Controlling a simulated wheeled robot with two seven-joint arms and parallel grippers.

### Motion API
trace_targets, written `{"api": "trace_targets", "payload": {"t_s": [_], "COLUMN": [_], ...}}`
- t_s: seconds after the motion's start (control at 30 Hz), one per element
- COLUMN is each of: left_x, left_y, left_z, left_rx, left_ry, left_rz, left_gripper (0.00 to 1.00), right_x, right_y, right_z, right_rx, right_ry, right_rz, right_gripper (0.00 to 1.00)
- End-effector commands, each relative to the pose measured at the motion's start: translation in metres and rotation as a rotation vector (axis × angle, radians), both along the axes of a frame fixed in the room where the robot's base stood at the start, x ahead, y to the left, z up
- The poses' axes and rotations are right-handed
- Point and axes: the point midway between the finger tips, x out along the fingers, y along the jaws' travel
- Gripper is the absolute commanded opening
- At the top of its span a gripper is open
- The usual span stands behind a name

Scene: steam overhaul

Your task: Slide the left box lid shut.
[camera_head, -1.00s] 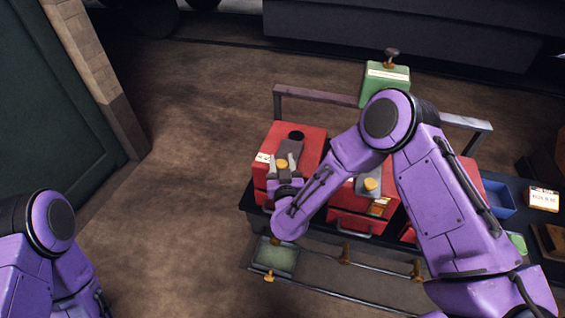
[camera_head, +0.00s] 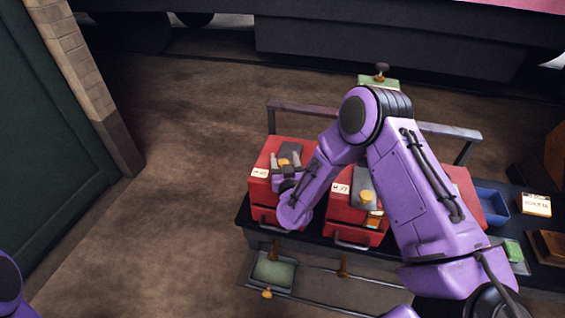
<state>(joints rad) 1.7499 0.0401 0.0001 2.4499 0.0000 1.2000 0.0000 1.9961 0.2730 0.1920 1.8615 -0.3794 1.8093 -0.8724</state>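The left box (camera_head: 262,193) is a red case with a white label. Its grey sliding lid (camera_head: 291,149) lies on the top face, with a brass knob (camera_head: 284,163). No dark opening shows beyond the lid; my gripper hides its near part. My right gripper (camera_head: 285,159) is over the lid, its two grey fingers apart on either side of the knob. I cannot tell whether they touch the knob. My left gripper is out of view; only a bit of my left arm shows at the lower left corner.
A second red box (camera_head: 336,203) with a grey lid and brass knob stands to the right, partly behind my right arm. A metal rail (camera_head: 303,108) runs behind the boxes. A blue tray (camera_head: 491,205) lies further right. A green tray (camera_head: 273,272) sits below in front.

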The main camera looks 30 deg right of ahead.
Motion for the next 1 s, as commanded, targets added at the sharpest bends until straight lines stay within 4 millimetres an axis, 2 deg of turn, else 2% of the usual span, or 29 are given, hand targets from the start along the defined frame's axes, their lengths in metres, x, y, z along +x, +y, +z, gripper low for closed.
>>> {"api": "trace_targets", "payload": {"t_s": [0.17,0.27,0.6,0.7,1.0], "left_x": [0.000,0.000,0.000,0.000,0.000], "left_y": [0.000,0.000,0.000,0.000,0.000], "left_z": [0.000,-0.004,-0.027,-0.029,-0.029], "left_rx": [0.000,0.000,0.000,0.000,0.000], "left_ry": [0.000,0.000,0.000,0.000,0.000], "left_rz": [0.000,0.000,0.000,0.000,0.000], "left_gripper": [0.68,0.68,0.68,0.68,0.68], "right_x": [0.000,-0.008,-0.080,-0.092,-0.099], "right_y": [0.003,0.007,0.032,0.036,0.037], "right_z": [-0.001,-0.003,-0.005,-0.003,-0.002], "right_rx": [0.000,0.001,-0.002,0.001,0.002], "right_ry": [0.003,0.005,0.004,0.003,0.002], "right_rz": [0.005,0.008,0.006,0.004,0.001], "right_gripper": [0.60,0.60,0.60,0.60,0.60]}}
